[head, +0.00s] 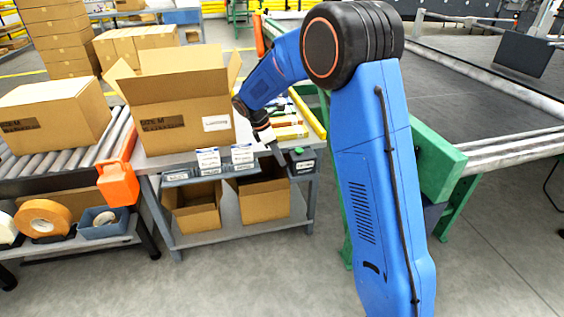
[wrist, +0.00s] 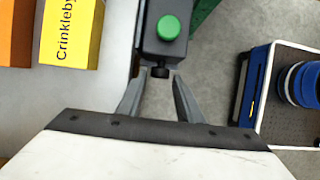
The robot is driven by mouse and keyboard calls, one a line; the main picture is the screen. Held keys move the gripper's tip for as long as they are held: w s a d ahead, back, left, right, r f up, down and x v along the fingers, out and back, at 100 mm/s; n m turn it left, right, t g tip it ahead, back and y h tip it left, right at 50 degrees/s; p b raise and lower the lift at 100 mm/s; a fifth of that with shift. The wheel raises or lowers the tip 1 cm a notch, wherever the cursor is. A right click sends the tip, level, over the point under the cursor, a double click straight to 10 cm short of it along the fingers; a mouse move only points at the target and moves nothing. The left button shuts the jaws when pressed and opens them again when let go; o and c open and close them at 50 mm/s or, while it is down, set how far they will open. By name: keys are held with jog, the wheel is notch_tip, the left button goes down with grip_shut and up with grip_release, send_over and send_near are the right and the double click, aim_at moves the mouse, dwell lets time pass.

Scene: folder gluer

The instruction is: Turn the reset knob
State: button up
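A dark grey control box (wrist: 150,42) with a green button (wrist: 169,28) on top sits at the table's edge in the wrist view. A small black knob (wrist: 160,72) sticks out of the box's near side. My gripper (wrist: 161,80) is open, with one finger on each side of the knob; I cannot tell whether either finger touches it. No label on the knob can be read. In the head view the control box (head: 302,160) is at the table's front right corner, and my gripper (head: 274,148) is just left of it.
An open carton (head: 185,100) stands on the table (head: 160,160), with label holders along its front edge. A yellow packet (wrist: 72,35) lies left of the control box. A roller conveyor (head: 75,145) is at left. A green-framed belt machine (head: 440,165) stands at right.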

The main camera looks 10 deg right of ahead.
jog(key=shift+x, duration=1.65)
jog(key=c, duration=0.7)
jog(key=shift+r, duration=0.1)
jog(key=shift+c, duration=0.2)
